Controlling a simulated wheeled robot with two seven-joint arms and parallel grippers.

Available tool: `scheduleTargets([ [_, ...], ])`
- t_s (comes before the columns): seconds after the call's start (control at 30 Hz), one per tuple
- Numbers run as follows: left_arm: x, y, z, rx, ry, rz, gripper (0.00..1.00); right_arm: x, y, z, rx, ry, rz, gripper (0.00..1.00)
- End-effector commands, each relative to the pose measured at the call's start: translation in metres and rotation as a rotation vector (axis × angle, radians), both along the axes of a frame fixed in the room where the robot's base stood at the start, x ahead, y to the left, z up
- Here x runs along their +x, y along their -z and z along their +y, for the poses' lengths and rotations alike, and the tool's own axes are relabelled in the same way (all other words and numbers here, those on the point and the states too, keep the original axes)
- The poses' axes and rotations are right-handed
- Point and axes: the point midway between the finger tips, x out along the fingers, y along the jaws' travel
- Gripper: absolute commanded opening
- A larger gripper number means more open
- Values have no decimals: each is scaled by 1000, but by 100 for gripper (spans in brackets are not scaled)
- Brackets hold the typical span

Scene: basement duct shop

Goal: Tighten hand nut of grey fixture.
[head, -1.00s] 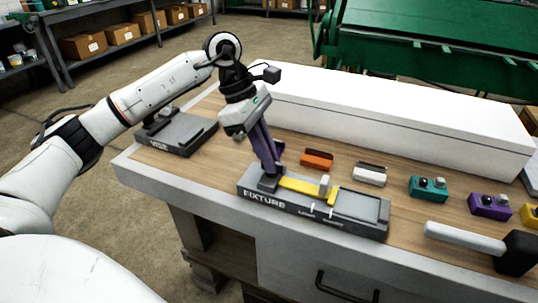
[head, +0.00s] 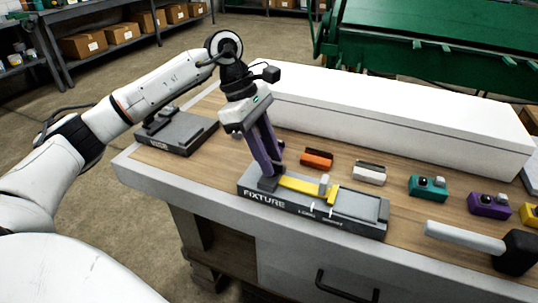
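The grey fixture (head: 360,207), marked FIXTURE, lies along the front of the workbench. A yellow bar (head: 298,186) lies in it, with a small light-grey block (head: 324,186) standing near the bar's right end. My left gripper (head: 271,172) points down at the fixture's left end, with its purple fingers close together at the dark grey block there. The hand nut cannot be made out; the fingers may hide it. Whether they are shut on something does not show. My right gripper is not in view.
A grey vise (head: 178,133) sits at the bench's left end. Behind the fixture are an orange block (head: 317,159) and a white block (head: 369,173). Teal (head: 428,188) and purple (head: 490,205) blocks stand to the right, with a mallet (head: 470,239) in front. A long white box (head: 390,120) lines the back.

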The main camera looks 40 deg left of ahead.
Motion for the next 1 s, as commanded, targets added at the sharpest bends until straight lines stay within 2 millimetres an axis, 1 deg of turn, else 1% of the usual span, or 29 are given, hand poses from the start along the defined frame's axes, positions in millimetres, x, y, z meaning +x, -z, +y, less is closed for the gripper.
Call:
scheduleTargets([
  [0.07,0,-1,0,0,-1,0,28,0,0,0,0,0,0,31],
  [0.17,0,-7,3,-1,-1,-1,28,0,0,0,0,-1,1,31],
  [0.27,-1,-21,8,0,-2,-4,28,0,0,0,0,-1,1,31],
  [0.5,-5,-66,26,0,-2,-4,28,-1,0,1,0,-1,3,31],
  [0.6,-7,-81,32,-1,-1,-3,28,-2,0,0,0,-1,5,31],
  [0.77,-8,-93,38,-1,-1,-2,28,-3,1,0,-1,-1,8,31],
  [1.0,-9,-95,39,0,0,0,28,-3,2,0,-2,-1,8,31],
])
